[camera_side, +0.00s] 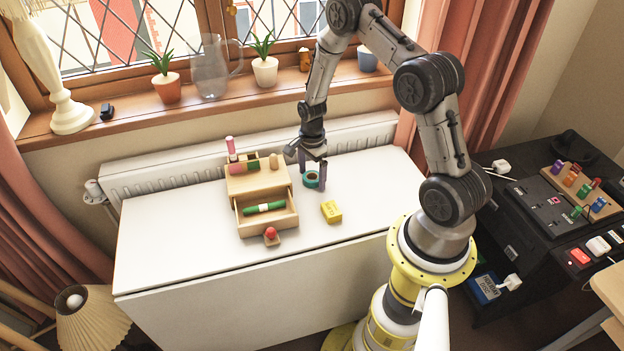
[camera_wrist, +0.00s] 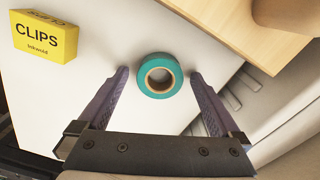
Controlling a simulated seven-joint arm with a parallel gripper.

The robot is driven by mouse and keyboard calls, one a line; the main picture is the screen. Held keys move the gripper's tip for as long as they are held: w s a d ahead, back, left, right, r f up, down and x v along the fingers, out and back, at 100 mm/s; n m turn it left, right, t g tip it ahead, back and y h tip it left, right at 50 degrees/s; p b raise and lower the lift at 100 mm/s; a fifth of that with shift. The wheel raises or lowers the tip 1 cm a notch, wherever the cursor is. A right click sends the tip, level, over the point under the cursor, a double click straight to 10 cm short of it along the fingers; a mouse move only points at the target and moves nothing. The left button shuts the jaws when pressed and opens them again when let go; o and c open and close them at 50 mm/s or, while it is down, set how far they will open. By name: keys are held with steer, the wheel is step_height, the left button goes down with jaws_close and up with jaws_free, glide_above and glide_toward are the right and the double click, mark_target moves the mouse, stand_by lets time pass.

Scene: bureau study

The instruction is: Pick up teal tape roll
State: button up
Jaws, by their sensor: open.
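The teal tape roll (camera_side: 311,180) lies flat on the white table (camera_side: 360,190), to the right of the small wooden drawer box (camera_side: 258,181). In the wrist view the teal roll (camera_wrist: 160,65) shows its round hole and tan inner core. My gripper (camera_side: 312,175) is over the roll, pointing down. In the wrist view my gripper (camera_wrist: 158,72) is open, with one finger on each side of the roll and a gap on both sides. Nothing is held. I cannot tell the exact height of the fingertips above the table.
A yellow clips box (camera_side: 331,212) stands nearby on the table. The wooden box has an open drawer with a green item (camera_side: 264,208) in it, and a red-topped object (camera_side: 271,236) stands before it. A radiator (camera_side: 200,160) runs behind. The table's right side is clear.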

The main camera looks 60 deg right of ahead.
steer(key=c, duration=1.3)
steer(key=shift+r, duration=0.15)
